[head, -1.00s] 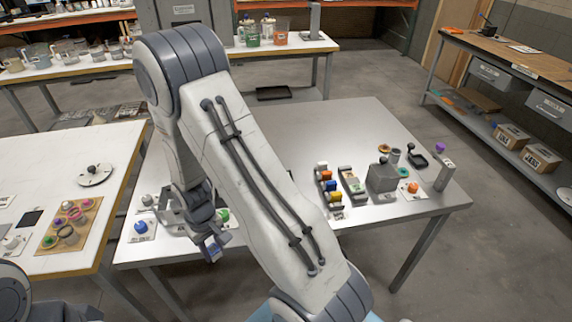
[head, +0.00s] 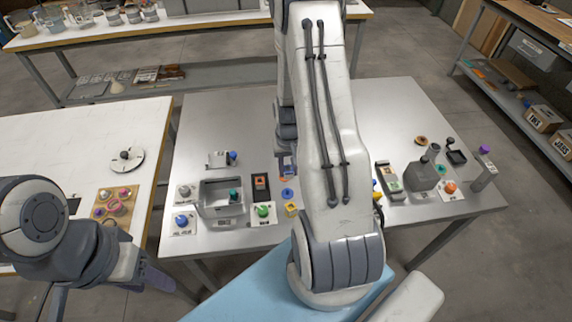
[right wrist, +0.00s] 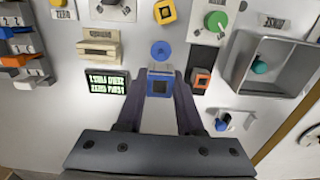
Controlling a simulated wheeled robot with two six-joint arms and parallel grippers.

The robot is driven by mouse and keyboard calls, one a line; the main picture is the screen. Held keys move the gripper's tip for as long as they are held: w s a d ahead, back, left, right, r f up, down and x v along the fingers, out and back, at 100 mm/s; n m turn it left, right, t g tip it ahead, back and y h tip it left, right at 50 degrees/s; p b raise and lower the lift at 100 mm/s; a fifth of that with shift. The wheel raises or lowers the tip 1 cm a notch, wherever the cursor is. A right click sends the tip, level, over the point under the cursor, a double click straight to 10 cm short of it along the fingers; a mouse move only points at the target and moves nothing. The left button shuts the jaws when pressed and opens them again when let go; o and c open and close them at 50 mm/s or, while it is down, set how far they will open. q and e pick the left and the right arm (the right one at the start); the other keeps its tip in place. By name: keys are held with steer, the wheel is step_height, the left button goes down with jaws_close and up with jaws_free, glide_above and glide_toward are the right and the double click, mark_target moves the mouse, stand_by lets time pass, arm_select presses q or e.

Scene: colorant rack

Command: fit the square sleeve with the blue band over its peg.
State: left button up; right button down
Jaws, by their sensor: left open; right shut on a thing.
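My right gripper (right wrist: 160,78) is shut on the square sleeve with the blue band (right wrist: 160,86), seen in the right wrist view. The sleeve's square opening faces the camera. A blue round piece (right wrist: 161,50), perhaps the peg, sits on the table just beyond the fingertips, apart from the sleeve in the picture. It also shows in the head view (head: 287,193), beside my right forearm. The right fingertips there (head: 284,168) are partly hidden by the arm. My left gripper (head: 110,298) is open and empty at the lower left, clear of the steel table.
A yellow square piece (right wrist: 165,11) and a green knob (right wrist: 215,20) stand close by. An orange-topped square piece (right wrist: 201,78) sits just right of the sleeve. A grey open bin (right wrist: 238,62) is further right. A small display (right wrist: 107,81) lies left.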

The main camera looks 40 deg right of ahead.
mark_target(288, 189)
steer(key=shift+a, duration=0.15)
steer(key=shift+f+b, duration=2.2)
steer(key=shift+f, duration=0.7)
steer(key=shift+f+b, duration=1.4)
steer(key=shift+f, duration=0.5)
steer(key=shift+c, duration=2.3)
jaws_free()
step_height(288, 189, up, 10)
steer(key=shift+r, duration=0.25)
